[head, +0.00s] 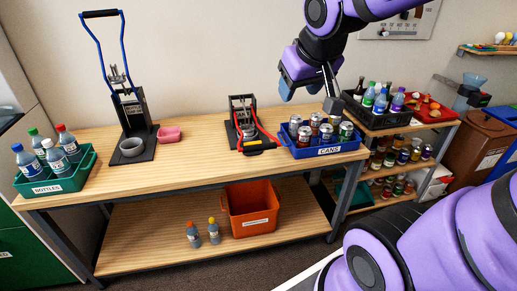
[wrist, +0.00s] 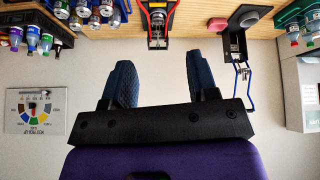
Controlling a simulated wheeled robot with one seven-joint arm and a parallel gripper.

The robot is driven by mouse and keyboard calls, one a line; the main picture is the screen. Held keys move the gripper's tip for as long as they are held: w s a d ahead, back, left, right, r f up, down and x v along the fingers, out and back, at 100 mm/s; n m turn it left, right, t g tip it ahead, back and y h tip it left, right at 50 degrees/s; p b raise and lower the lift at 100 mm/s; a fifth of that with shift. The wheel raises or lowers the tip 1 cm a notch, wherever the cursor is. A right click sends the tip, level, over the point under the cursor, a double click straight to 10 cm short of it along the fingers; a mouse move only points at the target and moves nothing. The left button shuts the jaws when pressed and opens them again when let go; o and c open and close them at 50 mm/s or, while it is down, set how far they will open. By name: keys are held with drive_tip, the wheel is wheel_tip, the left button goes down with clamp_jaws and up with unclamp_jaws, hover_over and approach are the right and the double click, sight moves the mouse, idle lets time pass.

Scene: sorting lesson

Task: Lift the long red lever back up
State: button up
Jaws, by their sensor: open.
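The can crusher with the long red lever (head: 268,131) stands on the table, right of the middle. The red lever is down, slanting toward the front edge, its dark grip (head: 260,146) low near the table top. In the wrist view the crusher (wrist: 157,28) shows at the top, with red lever arms along its sides. My gripper (head: 311,97) is open and empty, above and to the right of the crusher, over the blue cans crate. Both fingers (wrist: 162,75) show spread apart in the wrist view, apart from the lever.
A blue CANS crate (head: 325,153) full of cans stands close to the lever's right. An orange bin (head: 251,205) is on the lower shelf.

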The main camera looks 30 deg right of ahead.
drive_tip(key=w+d+f+m+t+y, duration=0.1)
drive_tip(key=w+d+f+t, duration=0.15)
drive_tip(key=w+f, duration=0.75)
drive_tip(key=w+d+f+t+y, duration=0.1)
drive_tip(key=w+d+f, duration=0.3)
drive_tip(key=w+f, duration=0.55)
drive_tip(key=m+t+y, duration=0.2)
drive_tip(key=m+y, duration=0.1)
approach(258, 146)
drive_tip(key=w+a, duration=0.2)
drive_tip(key=a, duration=0.1)
drive_tip(key=s+d+f+m+t+h, duration=0.15)
drive_tip(key=s+f+m+t, duration=0.25)
drive_tip(key=f+m+t, duration=0.55)
drive_tip(key=shift+m+g, duration=0.6)
drive_tip(key=shift+m, duration=0.05)
drive_tip(key=w+r, duration=0.1)
drive_tip(key=w, duration=0.2)
drive_tip(key=w+r, duration=0.1)
drive_tip(key=w, duration=0.3)
drive_tip(key=w+r, duration=0.1)
drive_tip(key=w, duration=0.2)
drive_tip(key=shift+w+a+r, duration=0.15)
drive_tip(key=shift+w+a, duration=0.2)
drive_tip(key=shift+a, duration=0.05)
clamp_jaws()
